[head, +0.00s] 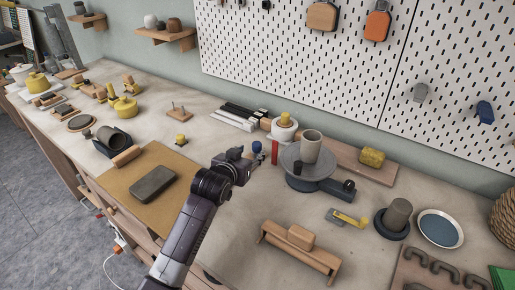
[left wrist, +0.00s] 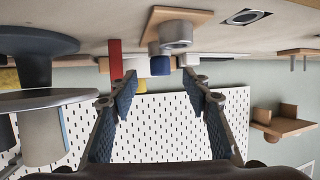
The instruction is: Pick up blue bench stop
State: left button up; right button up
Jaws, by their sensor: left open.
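The blue bench stop (head: 257,147) is a small blue peg standing on the bench, left of the grey turntable wheel. My left gripper (head: 238,164) is just in front and to the left of it in the head view, low over the bench. In the left wrist view, which is upside down, the blue bench stop (left wrist: 160,66) shows between the two open fingers (left wrist: 160,85), a little beyond their tips. Nothing is held. A red upright piece (head: 275,152) stands close to the right of the stop and also shows in the left wrist view (left wrist: 115,60). My right gripper is not in view.
The turntable wheel (head: 305,175) with a grey cup (head: 311,146) stands close on the right. Black and white bars (head: 238,118) lie behind. A tan board (head: 135,190) with a dark grey block (head: 153,183) is at left. The pegboard (head: 300,65) is behind.

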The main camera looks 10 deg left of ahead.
aim_at(255, 148)
pick_arm(q)
jog(key=shift+w, duration=0.2)
jog(key=shift+w+f, duration=0.1)
jog(key=shift+w, duration=0.15)
jog(key=shift+p+x, duration=0.5)
jog(key=shift+x, duration=1.9)
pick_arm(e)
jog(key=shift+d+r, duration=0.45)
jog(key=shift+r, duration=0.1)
pick_arm(q)
jog(key=shift+c, duration=0.3)
jog(key=c, duration=1.1)
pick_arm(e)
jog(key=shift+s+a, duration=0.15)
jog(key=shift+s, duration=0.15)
